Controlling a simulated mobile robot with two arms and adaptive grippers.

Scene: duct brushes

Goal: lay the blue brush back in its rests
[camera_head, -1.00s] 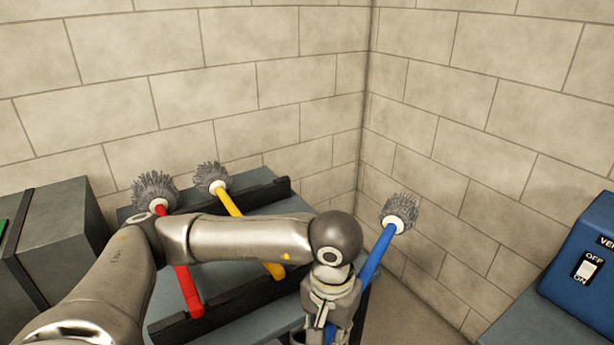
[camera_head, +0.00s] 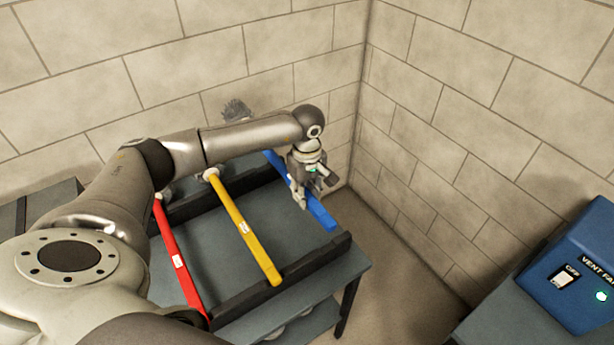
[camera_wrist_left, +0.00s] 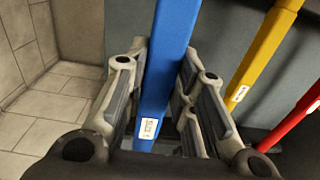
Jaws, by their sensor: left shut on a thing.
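The blue brush (camera_head: 321,213) lies slanted over the right side of the rack, roughly in line with the other brushes. Its grey bristle head (camera_head: 237,110) shows beyond my arm, near the back wall. My left gripper (camera_head: 300,195) is shut on the blue handle, which also runs between the fingers in the left wrist view (camera_wrist_left: 168,60). The handle's near end is close to the right end of the front black rest rail (camera_head: 318,262); I cannot tell whether it touches. The back rail (camera_head: 190,207) is partly hidden by my arm. My right gripper is not in view.
A yellow brush (camera_head: 243,230) and a red brush (camera_head: 178,258) lie across the rails to the left. The rack stands on a grey table (camera_head: 345,285). Block walls close the corner behind. A blue vent fan box (camera_head: 575,270) stands at right.

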